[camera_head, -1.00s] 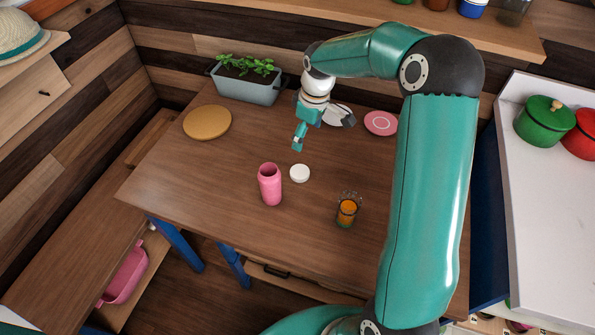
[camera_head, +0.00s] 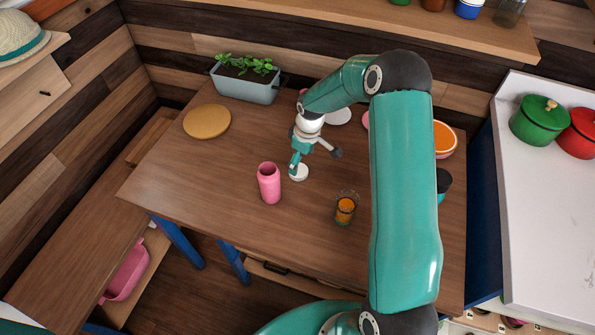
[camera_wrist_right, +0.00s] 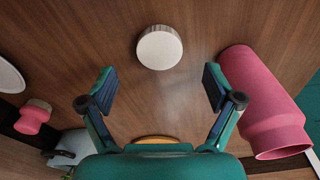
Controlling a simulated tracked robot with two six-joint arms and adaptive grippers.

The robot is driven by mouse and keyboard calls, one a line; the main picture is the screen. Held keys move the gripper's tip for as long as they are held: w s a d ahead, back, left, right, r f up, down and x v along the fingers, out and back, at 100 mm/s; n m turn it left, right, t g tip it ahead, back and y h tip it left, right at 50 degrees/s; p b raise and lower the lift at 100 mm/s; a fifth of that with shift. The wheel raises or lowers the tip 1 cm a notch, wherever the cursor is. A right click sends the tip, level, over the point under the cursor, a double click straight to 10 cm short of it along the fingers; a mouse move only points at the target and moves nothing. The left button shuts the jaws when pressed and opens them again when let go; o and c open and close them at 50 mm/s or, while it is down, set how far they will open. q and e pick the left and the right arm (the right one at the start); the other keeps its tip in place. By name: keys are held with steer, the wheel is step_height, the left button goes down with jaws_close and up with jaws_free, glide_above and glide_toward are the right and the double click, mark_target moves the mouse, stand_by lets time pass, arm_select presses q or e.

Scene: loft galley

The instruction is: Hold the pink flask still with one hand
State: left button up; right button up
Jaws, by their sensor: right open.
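The pink flask (camera_head: 269,184) stands upright on the wooden table, its open mouth up. It also shows at the right of the right wrist view (camera_wrist_right: 262,100). A round white lid (camera_head: 299,172) lies on the table just right of the flask, apart from it. In the right wrist view the lid (camera_wrist_right: 159,48) is ahead of the fingers, roughly centred between them. My right gripper (camera_head: 316,160) is open and empty, close to the lid and behind and right of the flask. The flask is outside its fingers (camera_wrist_right: 160,88). My left gripper is not in view.
A glass of orange drink (camera_head: 345,209) stands right of the flask. A round tan mat (camera_head: 207,122), a grey planter (camera_head: 246,88) and a white plate (camera_head: 338,116) are farther back. An orange bowl (camera_head: 444,139) shows behind my right arm. The table left of the flask is clear.

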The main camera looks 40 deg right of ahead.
mark_target(299, 170)
steer(key=f, duration=0.1)
steer(key=f+p, duration=0.1)
steer(key=f, duration=0.1)
steer(key=f+p, duration=0.1)
steer(key=shift+w+a+f, duration=0.1)
steer(key=shift+w+f, duration=0.15)
steer(key=shift+w, duration=0.05)
steer(key=shift+f, duration=0.35)
steer(key=c, duration=0.8)
